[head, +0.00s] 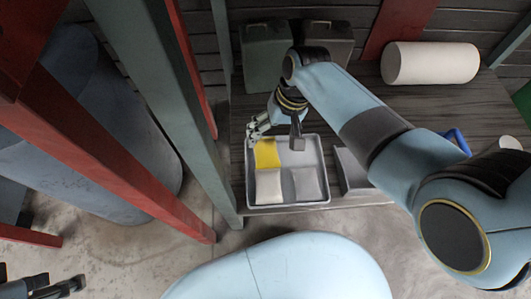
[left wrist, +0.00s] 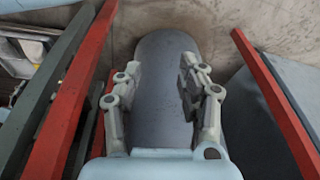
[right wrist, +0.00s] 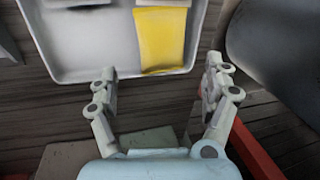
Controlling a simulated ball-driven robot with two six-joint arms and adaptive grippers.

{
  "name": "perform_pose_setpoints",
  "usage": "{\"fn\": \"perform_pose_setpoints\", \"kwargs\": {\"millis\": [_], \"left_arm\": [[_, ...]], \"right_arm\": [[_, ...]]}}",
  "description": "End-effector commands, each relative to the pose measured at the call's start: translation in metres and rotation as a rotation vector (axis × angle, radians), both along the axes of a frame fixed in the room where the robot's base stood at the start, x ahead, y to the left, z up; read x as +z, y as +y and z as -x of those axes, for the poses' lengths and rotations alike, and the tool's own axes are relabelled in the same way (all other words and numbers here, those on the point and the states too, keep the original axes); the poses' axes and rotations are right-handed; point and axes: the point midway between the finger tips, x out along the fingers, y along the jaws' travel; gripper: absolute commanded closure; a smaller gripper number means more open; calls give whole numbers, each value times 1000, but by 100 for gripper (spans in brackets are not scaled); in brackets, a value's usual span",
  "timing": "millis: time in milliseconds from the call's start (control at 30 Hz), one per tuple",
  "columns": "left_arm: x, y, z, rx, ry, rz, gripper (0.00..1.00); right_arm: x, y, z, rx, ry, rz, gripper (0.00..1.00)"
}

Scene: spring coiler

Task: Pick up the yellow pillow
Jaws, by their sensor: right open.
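The yellow pillow (head: 266,154) lies in the back left part of a pale tray (head: 326,172) on the wooden table in the head view. It also shows in the right wrist view (right wrist: 161,38), near the tray's rim. My right gripper (head: 256,136) is just behind and above the pillow. It is open and empty, and in the right wrist view its fingers (right wrist: 160,88) stand apart with the pillow ahead of them, not between them. My left gripper (left wrist: 160,85) is open and empty over the floor at the left. In the head view, it shows at the bottom left (head: 68,287).
A cream pillow (head: 268,187) and a grey pillow (head: 305,184) lie in the tray's front part. A green post (head: 180,110) and red beams (head: 110,150) rise left of the table.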

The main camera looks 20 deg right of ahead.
Motion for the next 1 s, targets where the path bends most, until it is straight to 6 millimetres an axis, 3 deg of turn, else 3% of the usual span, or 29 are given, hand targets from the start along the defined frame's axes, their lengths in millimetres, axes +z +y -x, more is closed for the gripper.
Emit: {"fn": "perform_pose_setpoints", "kwargs": {"millis": [200,400,600,1000], "left_arm": [[16,-7,-8,-6,-48,18,60],[-15,-6,-21,-3,-187,20,60],[-33,-6,-30,-4,-307,22,60],[-36,-6,-34,-7,-359,22,60]], "right_arm": [[-23,7,3,0,5,0,17],[-35,12,3,0,4,0,17],[-47,15,2,0,3,-1,17],[-49,16,0,0,-1,0,17]]}}
